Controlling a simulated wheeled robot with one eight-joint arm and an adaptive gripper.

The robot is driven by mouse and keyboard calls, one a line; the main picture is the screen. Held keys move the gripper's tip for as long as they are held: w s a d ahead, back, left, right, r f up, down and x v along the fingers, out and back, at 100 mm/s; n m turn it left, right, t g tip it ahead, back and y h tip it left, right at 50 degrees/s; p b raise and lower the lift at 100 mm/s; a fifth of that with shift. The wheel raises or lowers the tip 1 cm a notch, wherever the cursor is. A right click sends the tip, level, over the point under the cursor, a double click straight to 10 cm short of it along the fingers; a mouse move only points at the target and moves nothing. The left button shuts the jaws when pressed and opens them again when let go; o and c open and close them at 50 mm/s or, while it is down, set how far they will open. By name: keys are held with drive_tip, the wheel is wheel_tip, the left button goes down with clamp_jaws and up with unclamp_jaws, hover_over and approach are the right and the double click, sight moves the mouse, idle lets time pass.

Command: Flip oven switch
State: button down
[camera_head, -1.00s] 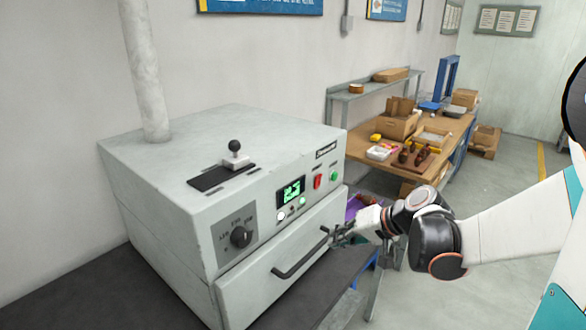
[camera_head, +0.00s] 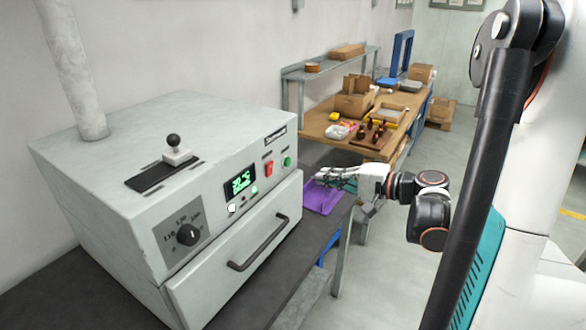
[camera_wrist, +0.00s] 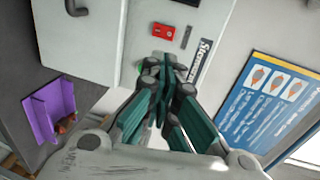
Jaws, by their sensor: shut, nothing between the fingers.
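The grey-white oven (camera_head: 125,135) stands on a dark bench. Its front panel has a red rocker switch (camera_head: 268,169), with a green button (camera_head: 287,161) to its right and a lit green display (camera_head: 240,183) to its left. A black dial (camera_head: 188,235) is further left. A black-knobbed lever (camera_head: 174,147) stands on top. My gripper (camera_head: 318,178) is shut and empty, just right of the oven's front. In the wrist view, the red switch (camera_wrist: 163,32) lies just ahead of my closed green-lined fingers (camera_wrist: 166,75), apart from them in the picture. The fingers hide part of the panel.
The drawer handle (camera_head: 258,243) juts from the oven front below the panel. A purple tray (camera_head: 322,200) lies on the bench under my gripper. A wooden workbench (camera_head: 345,143) with boxes and small parts stands behind. Open floor lies to the right.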

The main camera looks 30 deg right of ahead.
drive_tip(key=b, duration=0.2)
approach(273, 165)
drive_tip(key=x, duration=0.5)
drive_tip(key=shift+f, duration=0.35)
drive_tip(key=shift+w+a+r, duration=0.15)
drive_tip(key=shift+w+a, duration=0.1)
drive_tip(key=shift+w, duration=0.4)
drive_tip(key=shift+w+a+r, duration=0.2)
drive_tip(key=shift+w+a, duration=0.05)
drive_tip(key=shift+w, duration=0.15)
